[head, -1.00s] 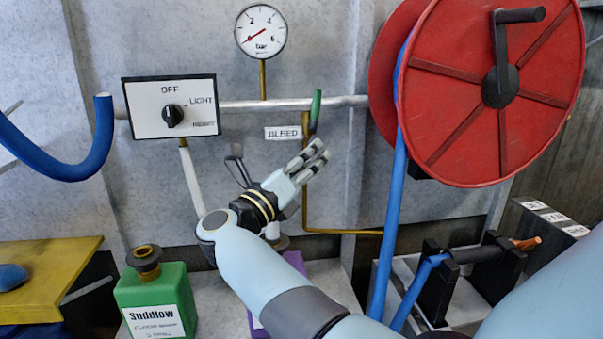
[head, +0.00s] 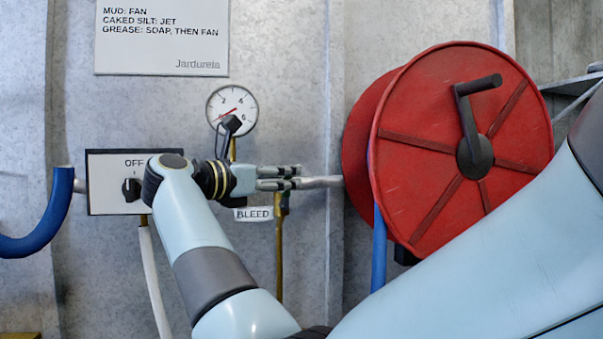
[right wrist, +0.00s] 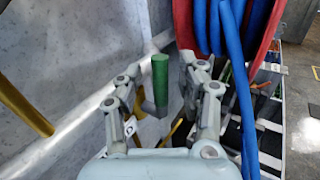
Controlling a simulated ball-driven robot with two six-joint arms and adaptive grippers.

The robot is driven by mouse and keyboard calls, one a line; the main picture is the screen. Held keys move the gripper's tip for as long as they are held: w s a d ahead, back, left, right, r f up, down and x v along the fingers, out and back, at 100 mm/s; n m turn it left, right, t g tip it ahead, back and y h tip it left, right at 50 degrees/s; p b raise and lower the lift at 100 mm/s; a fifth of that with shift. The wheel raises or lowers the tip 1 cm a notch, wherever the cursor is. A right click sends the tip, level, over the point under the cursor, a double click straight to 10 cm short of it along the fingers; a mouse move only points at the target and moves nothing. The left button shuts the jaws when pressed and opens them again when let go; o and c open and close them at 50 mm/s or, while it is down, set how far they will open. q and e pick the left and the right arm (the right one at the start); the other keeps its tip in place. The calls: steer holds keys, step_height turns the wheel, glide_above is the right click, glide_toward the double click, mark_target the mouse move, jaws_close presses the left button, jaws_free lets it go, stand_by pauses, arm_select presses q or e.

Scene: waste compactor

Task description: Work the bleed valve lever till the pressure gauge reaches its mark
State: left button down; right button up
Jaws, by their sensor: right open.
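The pressure gauge (head: 221,99) hangs on the wall, a white round dial with a red needle toward the low end at lower left. A black part of my wrist covers some of its lower face. The BLEED label (head: 253,214) is below my right gripper (head: 280,177). The bleed valve lever (right wrist: 160,80) has a green grip and shows in the right wrist view between the open fingers of my right gripper (right wrist: 164,100), with no clear contact. In the head view the gripper hides the lever. My left gripper is out of view.
A red hose reel (head: 440,150) stands close right of my right gripper, with a blue hose (head: 379,250) hanging below. A selector switch box (head: 105,185) is left, partly behind my arm. A horizontal pipe (head: 322,182) runs along the wall; a brass pipe (head: 280,260) drops below it.

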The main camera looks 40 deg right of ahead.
steer(key=shift+d, duration=0.9)
jaws_close()
